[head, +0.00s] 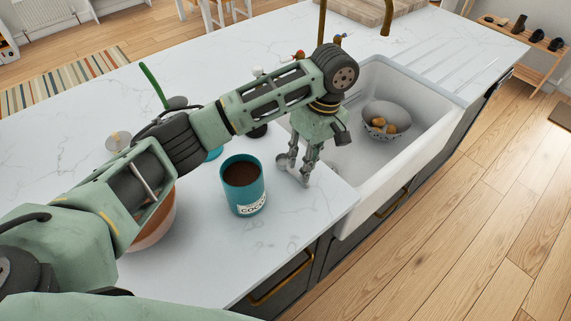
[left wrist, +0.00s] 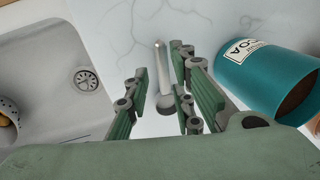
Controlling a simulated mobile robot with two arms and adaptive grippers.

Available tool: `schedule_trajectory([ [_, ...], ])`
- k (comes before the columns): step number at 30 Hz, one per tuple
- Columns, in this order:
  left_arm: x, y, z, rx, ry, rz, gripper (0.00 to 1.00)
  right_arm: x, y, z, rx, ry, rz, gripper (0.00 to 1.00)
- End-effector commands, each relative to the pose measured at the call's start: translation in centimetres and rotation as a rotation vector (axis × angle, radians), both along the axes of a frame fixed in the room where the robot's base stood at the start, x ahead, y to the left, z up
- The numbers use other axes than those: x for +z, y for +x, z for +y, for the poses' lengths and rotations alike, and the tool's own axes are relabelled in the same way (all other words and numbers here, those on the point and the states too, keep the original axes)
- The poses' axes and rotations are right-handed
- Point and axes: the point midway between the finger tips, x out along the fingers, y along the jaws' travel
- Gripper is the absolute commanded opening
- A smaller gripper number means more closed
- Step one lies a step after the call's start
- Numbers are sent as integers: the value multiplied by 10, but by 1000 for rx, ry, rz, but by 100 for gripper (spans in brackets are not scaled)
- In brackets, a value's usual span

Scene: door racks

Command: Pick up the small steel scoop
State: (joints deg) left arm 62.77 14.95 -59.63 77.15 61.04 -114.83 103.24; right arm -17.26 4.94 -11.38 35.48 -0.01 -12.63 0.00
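The small steel scoop (left wrist: 166,62) lies on the white marble worktop in the left wrist view, with its narrow handle pointing away and its rounded bowl nearer the palm. My left gripper (left wrist: 160,68) is open and points down, with one finger on each side of the scoop. A gap shows between the fingers and the handle. My right gripper is not in view.
A teal cocoa tin (head: 244,190), open and filled with brown powder, stands close left of my left gripper. The white sink (head: 352,205) is on the right, with a speckled colander (head: 392,113) of potatoes inside. An orange bowl (head: 158,228) sits partly behind my arm.

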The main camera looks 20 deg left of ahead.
Motion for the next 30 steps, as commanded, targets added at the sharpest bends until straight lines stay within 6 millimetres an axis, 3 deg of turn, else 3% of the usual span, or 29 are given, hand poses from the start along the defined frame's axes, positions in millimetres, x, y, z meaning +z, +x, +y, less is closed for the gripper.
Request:
schedule_trajectory([
  [4,-20,-5,9,3,3,5,23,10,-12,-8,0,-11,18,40],
  [10,-40,-7,9,1,1,1,23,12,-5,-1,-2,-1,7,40],
  [17,-41,-7,9,1,1,1,22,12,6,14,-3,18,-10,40],
  [24,-41,-6,9,1,1,1,1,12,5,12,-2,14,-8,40],
  [30,-41,-6,9,1,1,1,0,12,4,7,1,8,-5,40],
])
